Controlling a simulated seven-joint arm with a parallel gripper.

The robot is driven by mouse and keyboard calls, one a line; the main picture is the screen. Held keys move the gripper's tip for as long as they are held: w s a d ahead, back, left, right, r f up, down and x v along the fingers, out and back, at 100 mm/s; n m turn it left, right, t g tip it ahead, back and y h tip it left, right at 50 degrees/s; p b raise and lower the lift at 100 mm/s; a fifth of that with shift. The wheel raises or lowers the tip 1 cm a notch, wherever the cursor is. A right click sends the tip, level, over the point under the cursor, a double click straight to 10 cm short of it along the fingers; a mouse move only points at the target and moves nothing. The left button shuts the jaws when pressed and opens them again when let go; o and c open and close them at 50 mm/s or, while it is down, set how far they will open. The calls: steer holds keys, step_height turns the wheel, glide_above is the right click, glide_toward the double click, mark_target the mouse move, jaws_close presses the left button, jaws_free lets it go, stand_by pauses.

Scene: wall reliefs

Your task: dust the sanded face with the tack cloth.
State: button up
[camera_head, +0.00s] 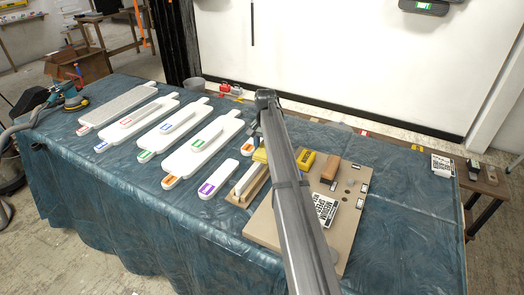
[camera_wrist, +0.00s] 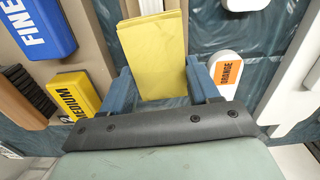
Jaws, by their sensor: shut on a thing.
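My gripper (camera_wrist: 163,84) is shut on a folded yellow tack cloth (camera_wrist: 158,45), which sticks out beyond the blue fingers. In the head view the cloth (camera_head: 260,156) shows as a small yellow patch beside my arm, above the wooden stand area. White reliefs with coloured labels lie in a row on the blue-covered table: a grey-topped one (camera_head: 117,104), a blue-labelled one (camera_head: 137,121), a green-labelled one (camera_head: 174,129) and an orange-labelled one (camera_head: 203,146). I cannot tell which face is sanded. A small orange-labelled piece (camera_wrist: 226,72) lies right of the cloth in the wrist view.
A beige board (camera_head: 262,228) carries a yellow block marked MEDIUM (camera_wrist: 74,95), a blue block marked FINE (camera_wrist: 38,27) and a brown block (camera_head: 330,168). A purple-labelled white piece (camera_head: 219,178) lies left of the board. The table's front left is clear. My arm hides part of the board.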

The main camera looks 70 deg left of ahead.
steer(key=shift+w+a, duration=0.95)
steer(key=shift+r, duration=4.05)
steer(key=shift+w, duration=0.1)
